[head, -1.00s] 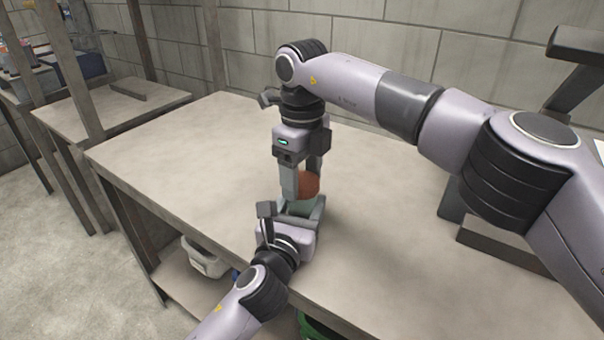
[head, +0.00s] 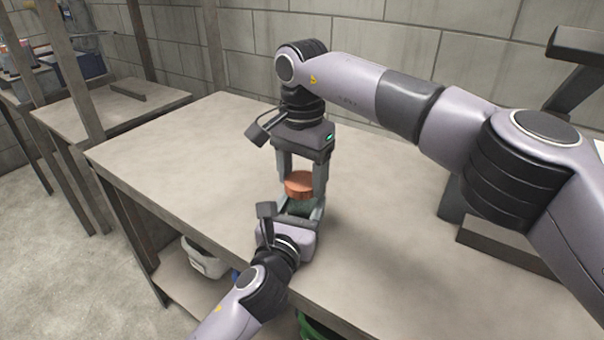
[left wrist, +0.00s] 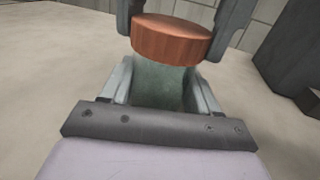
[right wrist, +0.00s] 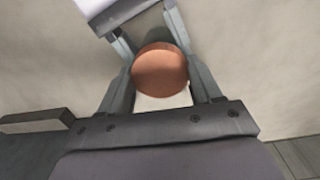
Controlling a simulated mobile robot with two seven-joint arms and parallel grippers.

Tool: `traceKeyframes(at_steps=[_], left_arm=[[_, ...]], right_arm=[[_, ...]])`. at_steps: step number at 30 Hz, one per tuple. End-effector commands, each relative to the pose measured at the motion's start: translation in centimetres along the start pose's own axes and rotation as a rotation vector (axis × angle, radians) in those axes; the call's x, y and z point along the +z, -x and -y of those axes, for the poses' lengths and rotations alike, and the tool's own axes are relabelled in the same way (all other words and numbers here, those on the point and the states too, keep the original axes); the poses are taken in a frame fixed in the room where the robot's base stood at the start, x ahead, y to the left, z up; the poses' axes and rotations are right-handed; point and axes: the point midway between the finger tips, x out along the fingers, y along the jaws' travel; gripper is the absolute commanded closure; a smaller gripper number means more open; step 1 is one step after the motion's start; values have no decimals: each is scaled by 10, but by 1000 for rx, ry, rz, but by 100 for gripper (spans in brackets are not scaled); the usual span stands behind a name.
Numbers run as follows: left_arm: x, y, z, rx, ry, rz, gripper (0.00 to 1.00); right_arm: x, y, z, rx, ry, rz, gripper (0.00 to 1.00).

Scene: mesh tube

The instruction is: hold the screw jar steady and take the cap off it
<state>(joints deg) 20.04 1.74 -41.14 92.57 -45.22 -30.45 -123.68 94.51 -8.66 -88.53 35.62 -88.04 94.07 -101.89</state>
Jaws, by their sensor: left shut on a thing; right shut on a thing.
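The screw jar (head: 299,208) is grey-green and stands upright at the table's front edge. It also shows in the left wrist view (left wrist: 162,84). My left gripper (head: 301,210) is shut on its body, one finger on each side. The round orange-brown cap (head: 300,185) sits on top of the jar; it also shows in the left wrist view (left wrist: 171,41) and in the right wrist view (right wrist: 160,70). No gap shows between cap and jar. My right gripper (head: 302,186) points down from above and is shut on the cap, with fingers on opposite sides. The jar's thread is hidden.
The table top (head: 190,160) is clear to the left and behind. A dark bracket-like object (head: 510,245) lies on the right. A white bin (head: 203,258) stands on the shelf below. A block wall (head: 390,50) is behind the table.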

Motion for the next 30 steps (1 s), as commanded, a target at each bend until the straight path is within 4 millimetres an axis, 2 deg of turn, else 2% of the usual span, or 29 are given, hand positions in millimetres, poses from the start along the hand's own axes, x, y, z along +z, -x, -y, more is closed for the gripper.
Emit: traceKeyframes(at_steps=[3, 9, 30], left_arm=[[-2, 0, 0, 1, 0, -3, 100], [-2, 0, 0, 1, 0, -3, 100], [-1, 0, 0, 1, 0, -3, 100]], right_arm=[[0, 1, 0, 0, 179, 0, 73], [0, 1, 0, 0, 387, 0, 73], [0, 2, 0, 0, 385, 0, 73]])
